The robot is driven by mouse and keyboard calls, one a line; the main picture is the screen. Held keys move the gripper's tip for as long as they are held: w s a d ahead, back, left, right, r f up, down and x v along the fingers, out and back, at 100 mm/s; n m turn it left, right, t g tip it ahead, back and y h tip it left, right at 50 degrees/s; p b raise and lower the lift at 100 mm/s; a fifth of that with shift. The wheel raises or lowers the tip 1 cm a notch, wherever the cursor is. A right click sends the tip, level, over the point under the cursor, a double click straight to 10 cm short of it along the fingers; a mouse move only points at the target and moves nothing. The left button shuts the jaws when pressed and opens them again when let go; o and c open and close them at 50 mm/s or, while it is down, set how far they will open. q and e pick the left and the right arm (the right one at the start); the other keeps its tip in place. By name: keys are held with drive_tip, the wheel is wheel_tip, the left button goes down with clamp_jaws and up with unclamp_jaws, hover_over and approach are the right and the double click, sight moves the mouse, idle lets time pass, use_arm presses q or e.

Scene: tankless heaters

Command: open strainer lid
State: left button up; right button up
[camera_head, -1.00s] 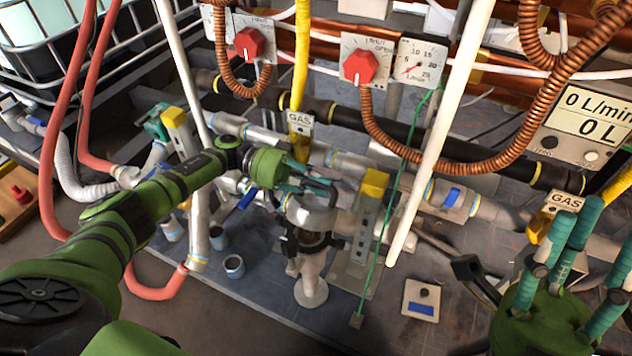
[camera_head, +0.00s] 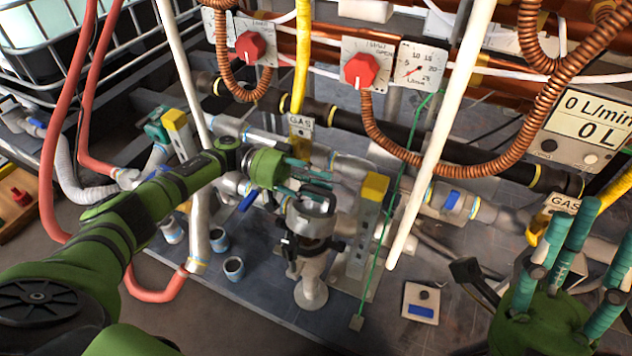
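The strainer (camera_head: 311,262) is a grey upright body with a round foot, standing on the floor plate at the centre. Its lid (camera_head: 314,207) is the grey cap at the top, with dark clamp parts around the body below it. My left gripper (camera_head: 308,184) comes in from the left, with its teal fingers right at the top of the lid. The fingers overlap one another and partly cover the lid, so I cannot tell whether they grip it. My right gripper (camera_head: 562,268) is at the lower right, with its teal fingers spread and empty, far from the strainer.
A yellow-topped metal post (camera_head: 369,220) stands just right of the strainer. A white pole (camera_head: 440,150) and a thin green cable run down nearby. Red valve knobs (camera_head: 361,70) and copper hoses hang above. Small blue-rimmed cups (camera_head: 233,268) stand at left.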

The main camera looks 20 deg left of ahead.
use_arm(q)
drive_tip(key=shift+a+f, duration=0.1)
drive_tip(key=a, duration=0.7)
drive_tip(key=shift+a, duration=0.2)
idle(0.3)
